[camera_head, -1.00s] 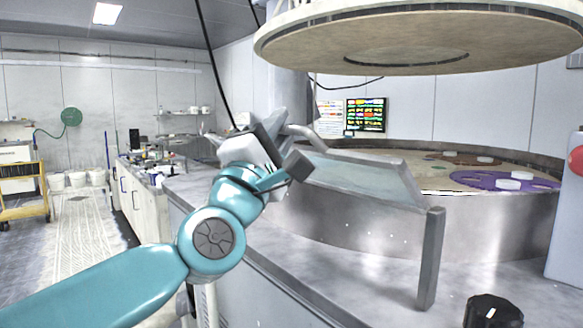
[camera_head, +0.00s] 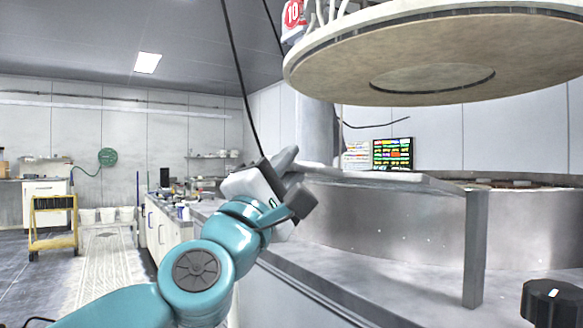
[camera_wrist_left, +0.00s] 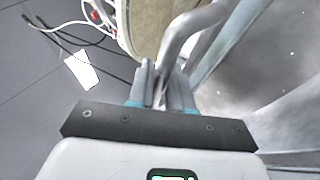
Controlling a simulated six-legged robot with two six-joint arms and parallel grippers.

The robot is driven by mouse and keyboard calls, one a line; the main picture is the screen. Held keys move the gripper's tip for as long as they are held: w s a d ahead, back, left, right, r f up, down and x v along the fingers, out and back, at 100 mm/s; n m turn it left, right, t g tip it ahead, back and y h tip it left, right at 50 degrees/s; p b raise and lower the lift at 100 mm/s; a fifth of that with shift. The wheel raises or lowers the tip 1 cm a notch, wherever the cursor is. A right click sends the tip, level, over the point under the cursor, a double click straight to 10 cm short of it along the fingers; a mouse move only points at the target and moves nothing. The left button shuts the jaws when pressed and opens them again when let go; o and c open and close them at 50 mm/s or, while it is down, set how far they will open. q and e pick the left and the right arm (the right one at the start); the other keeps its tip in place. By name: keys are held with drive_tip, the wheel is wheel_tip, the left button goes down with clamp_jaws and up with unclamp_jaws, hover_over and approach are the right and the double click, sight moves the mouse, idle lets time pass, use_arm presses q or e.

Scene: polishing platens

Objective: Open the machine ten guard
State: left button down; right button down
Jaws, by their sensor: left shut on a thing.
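The machine ten guard (camera_head: 405,180) shows almost edge-on in the head view, a thin, near-level panel above the machine's front rim. A grey post (camera_head: 474,250) stands at its right end. Its bar handle (camera_head: 318,169) is at the left end and also shows in the left wrist view (camera_wrist_left: 183,32). My left gripper (camera_head: 287,160) is shut on the handle; in the wrist view its fingers (camera_wrist_left: 160,88) close around the bar's end, partly hiding it. My right gripper is not in view.
A red "10" sign (camera_head: 292,12) hangs at the top beside the large round upper platen (camera_head: 430,85), which overhangs the guard. A black knob (camera_head: 553,303) is at lower right. A yellow cart (camera_head: 53,222) stands far left; the aisle is clear.

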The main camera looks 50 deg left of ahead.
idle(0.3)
use_arm(q)
drive_tip(key=c, duration=1.1)
unclamp_jaws()
drive_tip(key=shift+a, duration=0.1)
drive_tip(key=shift+p+v, duration=3.25)
drive_tip(key=shift+v, duration=5)
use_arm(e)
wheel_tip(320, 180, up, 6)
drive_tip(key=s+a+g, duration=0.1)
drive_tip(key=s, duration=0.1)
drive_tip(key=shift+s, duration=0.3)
use_arm(q)
drive_tip(key=shift+w+f, duration=0.1)
drive_tip(key=shift+w, duration=0.05)
